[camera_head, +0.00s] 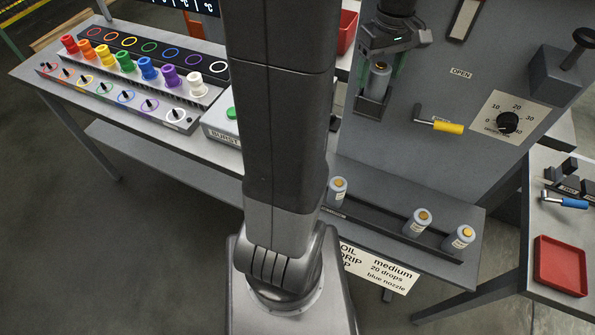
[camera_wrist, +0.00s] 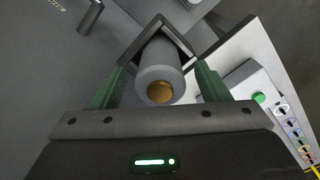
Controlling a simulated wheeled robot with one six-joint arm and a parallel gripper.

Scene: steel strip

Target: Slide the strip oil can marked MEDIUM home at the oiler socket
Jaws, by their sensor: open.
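A grey oil can (camera_head: 379,80) with a yellow-brown top stands in a dark square-framed socket (camera_head: 372,108) on the grey panel, in the head view. Its marking cannot be read. My gripper (camera_head: 381,68) is above it, open, with a green finger on either side of the can. In the wrist view the can (camera_wrist: 160,68) lies between the spread fingers (camera_wrist: 162,85), with gaps at both sides, and the socket frame (camera_wrist: 128,52) surrounds its far end. Whether the can is fully seated is hidden.
Several similar parts show: cans stand on the dark rail (camera_head: 385,228), including one at left (camera_head: 337,190) and two at right (camera_head: 418,222). A placard (camera_head: 385,270) reads medium, 20 drops, blue nozzle. A yellow-handled lever (camera_head: 440,126) and dial (camera_head: 507,123) sit right of the socket.

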